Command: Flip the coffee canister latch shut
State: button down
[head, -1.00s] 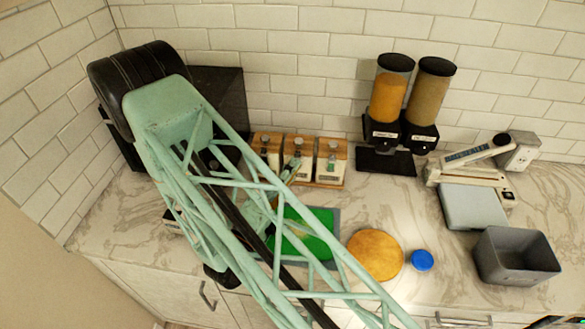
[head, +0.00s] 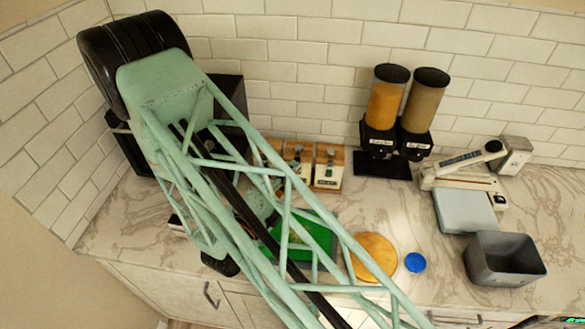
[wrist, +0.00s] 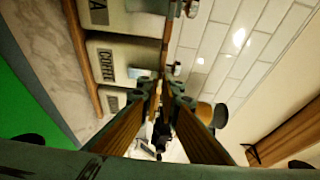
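In the wrist view, the pale coffee canister (wrist: 122,57), labelled COFFEE, stands between two similar canisters, left of my gripper (wrist: 163,88). A metal clasp part (wrist: 174,69) shows beyond the fingertips; I cannot tell whether the coffee latch is fully down. My fingers converge with their tips close together, and nothing shows held between them. Contact with the latch cannot be made out.
Two dispensers (head: 387,105) stand right of the canisters against the tiled wall. A green board (head: 318,238), a round wooden board (head: 375,256) and a blue lid (head: 415,262) lie in front. A scale (head: 463,208) and a grey bin (head: 503,260) are at right.

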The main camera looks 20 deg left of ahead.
dwell(0.3)
jog(key=c, duration=3.2)
grip_release()
jog(key=shift+w, duration=0.15)
jog(key=shift+o, duration=0.2)
jog(key=shift+s, duration=0.2)
jog(key=v, duration=1.1)
jog(key=shift+s, duration=0.35)
jog(key=shift+a, duration=0.15)
